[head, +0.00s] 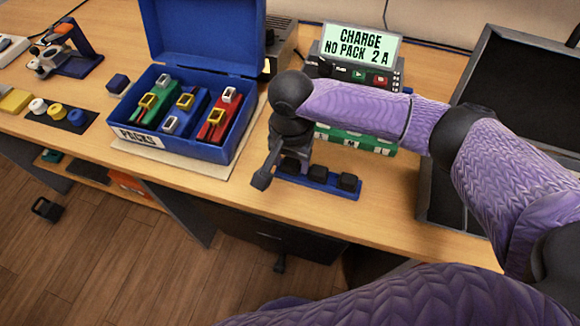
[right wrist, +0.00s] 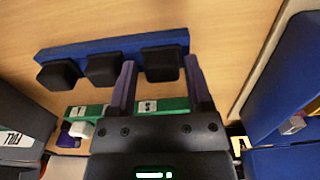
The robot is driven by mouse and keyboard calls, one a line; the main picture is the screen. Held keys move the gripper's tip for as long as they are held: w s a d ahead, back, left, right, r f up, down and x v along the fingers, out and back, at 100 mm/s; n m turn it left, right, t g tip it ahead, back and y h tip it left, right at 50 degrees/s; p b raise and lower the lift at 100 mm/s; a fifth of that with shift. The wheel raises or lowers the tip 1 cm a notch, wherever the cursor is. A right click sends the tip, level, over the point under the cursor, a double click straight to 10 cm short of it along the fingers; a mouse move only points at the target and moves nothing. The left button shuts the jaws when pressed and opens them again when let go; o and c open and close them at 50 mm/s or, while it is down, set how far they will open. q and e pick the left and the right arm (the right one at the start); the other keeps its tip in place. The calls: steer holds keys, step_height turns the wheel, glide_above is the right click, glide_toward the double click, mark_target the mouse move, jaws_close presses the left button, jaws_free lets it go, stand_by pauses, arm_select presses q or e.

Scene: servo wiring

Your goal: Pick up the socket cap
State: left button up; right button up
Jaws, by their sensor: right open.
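Three black socket caps stand in a row on a blue strip (head: 331,187) at the front of the table. In the head view the right cap (head: 348,182) and the middle cap (head: 318,173) show clearly, while my gripper partly covers the left one. My right gripper (head: 281,170) is open and points down at that left end. In the right wrist view, its two fingertips (right wrist: 159,68) lie on either side of the end cap (right wrist: 162,62). Whether they touch it cannot be told. My left gripper is not in view.
A blue box (head: 195,148) with coloured packs stands to the left. A green block (head: 378,146) and a charger with a display (head: 360,47) are behind my right arm. A black tray (head: 424,190) is at the right. Table is clear just before the strip.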

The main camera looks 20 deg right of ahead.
mark_target(290, 162)
steer(key=shift+f, duration=0.1)
steer(key=shift+w, duration=0.1)
steer(key=shift+c, duration=0.5)
jaws_close()
arm_select(q)
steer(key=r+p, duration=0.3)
steer(key=p, duration=0.1)
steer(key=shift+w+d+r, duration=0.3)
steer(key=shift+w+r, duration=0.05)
arm_select(e)
step_height(290, 162, up, 10)
